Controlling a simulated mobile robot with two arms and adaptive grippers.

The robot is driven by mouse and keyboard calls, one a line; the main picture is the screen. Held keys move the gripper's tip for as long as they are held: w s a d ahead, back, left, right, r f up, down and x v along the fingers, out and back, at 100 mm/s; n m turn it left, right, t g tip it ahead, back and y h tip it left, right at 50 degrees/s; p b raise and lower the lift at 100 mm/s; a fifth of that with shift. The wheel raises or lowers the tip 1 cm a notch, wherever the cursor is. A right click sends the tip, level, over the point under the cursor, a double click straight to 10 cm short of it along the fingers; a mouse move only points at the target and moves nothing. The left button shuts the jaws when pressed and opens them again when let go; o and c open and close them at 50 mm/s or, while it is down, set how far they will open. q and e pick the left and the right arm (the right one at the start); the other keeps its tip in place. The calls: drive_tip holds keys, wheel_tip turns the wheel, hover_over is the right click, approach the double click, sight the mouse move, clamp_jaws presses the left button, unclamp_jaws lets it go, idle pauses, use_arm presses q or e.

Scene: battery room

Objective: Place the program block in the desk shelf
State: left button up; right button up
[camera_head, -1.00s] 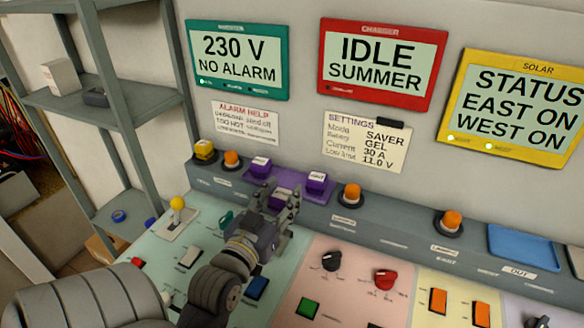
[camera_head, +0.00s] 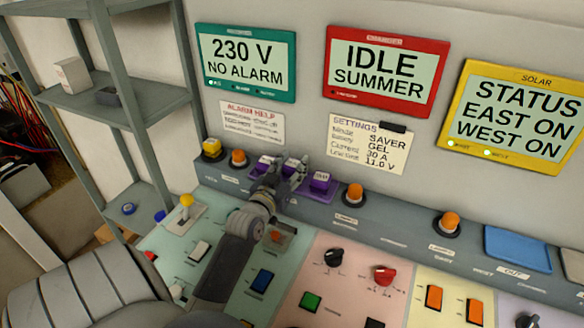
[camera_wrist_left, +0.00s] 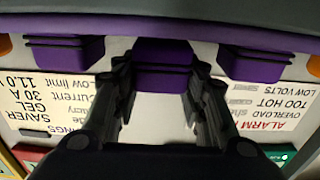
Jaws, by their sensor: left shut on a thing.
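A purple program block with a pale label (camera_head: 294,165) is between the fingers of my left gripper (camera_head: 284,177). The gripper is shut on it at the purple holder (camera_head: 309,196) on the grey ledge along the back of the desk. In the left wrist view, the purple block (camera_wrist_left: 163,68) sits between the two fingers, with the purple holder (camera_wrist_left: 225,20) across the top. I cannot tell whether the block rests fully on the holder. Two similar purple blocks flank it, one on the left (camera_head: 265,163) and one on the right (camera_head: 320,180).
A blue tray (camera_head: 518,248) is to the right. A grey shelving rack (camera_head: 150,105) stands at the left. Knobs and switches cover the desk panel.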

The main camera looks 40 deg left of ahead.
use_arm(q)
drive_tip(key=shift+f, duration=0.65)
drive_tip(key=shift+f, duration=0.1)
drive_tip(key=shift+f, duration=0.15)
drive_tip(key=o, duration=1)
drive_tip(key=shift+o, duration=0.4)
